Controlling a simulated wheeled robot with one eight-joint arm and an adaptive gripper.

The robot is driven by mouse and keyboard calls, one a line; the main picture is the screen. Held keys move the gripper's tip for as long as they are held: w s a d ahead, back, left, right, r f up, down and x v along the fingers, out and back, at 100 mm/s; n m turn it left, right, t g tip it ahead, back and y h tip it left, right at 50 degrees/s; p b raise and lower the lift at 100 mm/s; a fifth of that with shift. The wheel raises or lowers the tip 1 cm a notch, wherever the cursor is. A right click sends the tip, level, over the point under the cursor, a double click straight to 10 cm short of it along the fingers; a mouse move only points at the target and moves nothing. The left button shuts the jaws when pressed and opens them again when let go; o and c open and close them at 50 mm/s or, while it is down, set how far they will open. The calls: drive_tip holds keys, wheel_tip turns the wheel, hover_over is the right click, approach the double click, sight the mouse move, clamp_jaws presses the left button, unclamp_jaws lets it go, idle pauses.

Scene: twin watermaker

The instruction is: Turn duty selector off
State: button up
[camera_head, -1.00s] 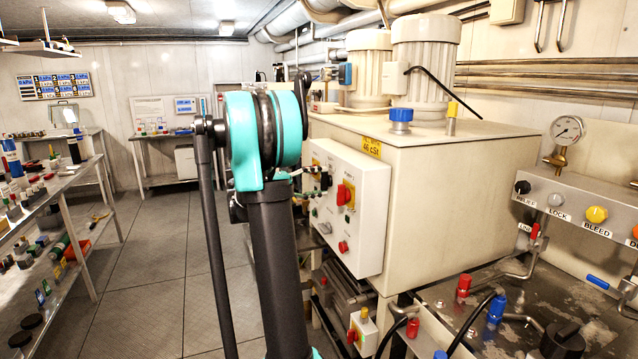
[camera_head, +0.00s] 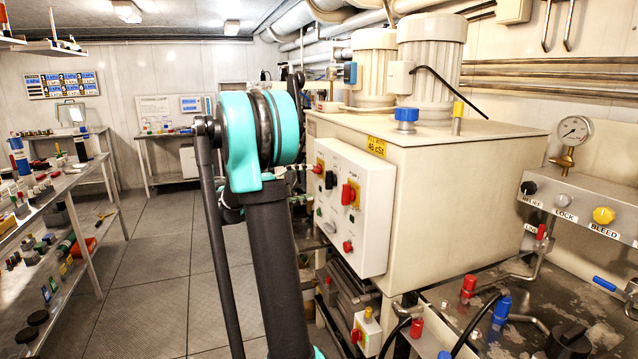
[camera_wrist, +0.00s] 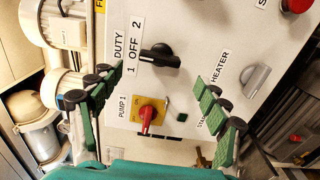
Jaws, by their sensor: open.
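The duty selector (camera_wrist: 160,56) is a black knob on a pale panel, beside the label "DUTY 1 OFF 2" (camera_wrist: 133,48). Its grip bar lies nearly along the line toward OFF. In the head view the black knob (camera_head: 330,180) sits left of a red knob on a yellow plate, its bar about upright. My gripper (camera_wrist: 162,105) is open and empty in the wrist view. Its green-padded fingers stand wide apart, nearer the camera than the panel, and the knob shows clear of them. In the head view my arm hides most of the gripper.
The red PUMP 1 switch (camera_wrist: 147,114) on its yellow plate shows between my fingers. The grey HEATER knob (camera_wrist: 256,79) is to the right, a red button (camera_wrist: 296,4) at the top right. The control box (camera_head: 370,220) stands out from a large cream tank (camera_head: 470,200).

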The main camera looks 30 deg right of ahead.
drive_tip(key=v, duration=0.6)
idle(0.3)
drive_tip(key=shift+f, duration=0.1)
